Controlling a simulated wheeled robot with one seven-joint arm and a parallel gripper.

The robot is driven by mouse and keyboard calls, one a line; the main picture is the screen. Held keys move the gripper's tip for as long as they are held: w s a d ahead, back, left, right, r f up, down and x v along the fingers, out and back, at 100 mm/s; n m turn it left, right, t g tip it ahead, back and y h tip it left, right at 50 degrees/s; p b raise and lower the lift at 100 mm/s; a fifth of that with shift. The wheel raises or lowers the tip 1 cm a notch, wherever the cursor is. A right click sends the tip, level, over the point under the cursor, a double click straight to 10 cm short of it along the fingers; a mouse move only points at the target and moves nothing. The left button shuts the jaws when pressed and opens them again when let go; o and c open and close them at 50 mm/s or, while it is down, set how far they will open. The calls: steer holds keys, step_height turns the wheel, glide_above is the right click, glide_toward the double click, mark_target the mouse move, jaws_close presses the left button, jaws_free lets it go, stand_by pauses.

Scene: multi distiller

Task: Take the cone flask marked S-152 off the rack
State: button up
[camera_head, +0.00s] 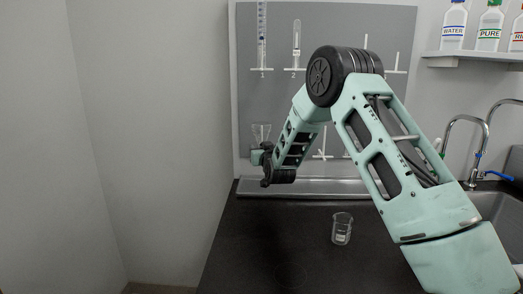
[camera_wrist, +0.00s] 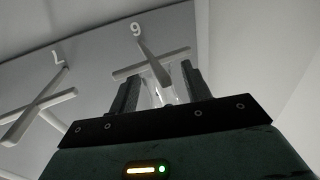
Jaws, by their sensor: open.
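A clear glass flask (camera_head: 261,131) hangs upside down on the grey rack (camera_head: 340,28), wide end up, at the rack's lower left. No marking on it is readable. My gripper (camera_head: 262,148) is right at its lower, narrow part. In the wrist view my gripper (camera_wrist: 160,76) is open, its two dark fingers pointing up at the rack. Faint clear glass (camera_wrist: 167,94) shows between the fingers, in front of a white cross-shaped peg (camera_wrist: 153,65). Whether the fingers touch the glass cannot be told.
A graduated cylinder (camera_head: 262,35) and a tube (camera_head: 296,42) hang on upper pegs. A small beaker (camera_head: 342,228) stands on the black counter (camera_head: 250,235). A sink (camera_head: 500,210) with taps is at right, below a shelf (camera_head: 480,56) of bottles. A plain wall is at left.

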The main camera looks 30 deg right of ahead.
mark_target(262, 123)
steer(key=c, duration=0.9)
steer(key=shift+r, duration=0.35)
steer(key=shift+c, duration=0.5)
steer(key=shift+r+p, duration=2.75)
steer(key=shift+r, duration=3.45)
jaws_close()
steer(key=b+v, duration=1.3)
steer(key=v, duration=1.7)
steer(key=shift+f, duration=0.1)
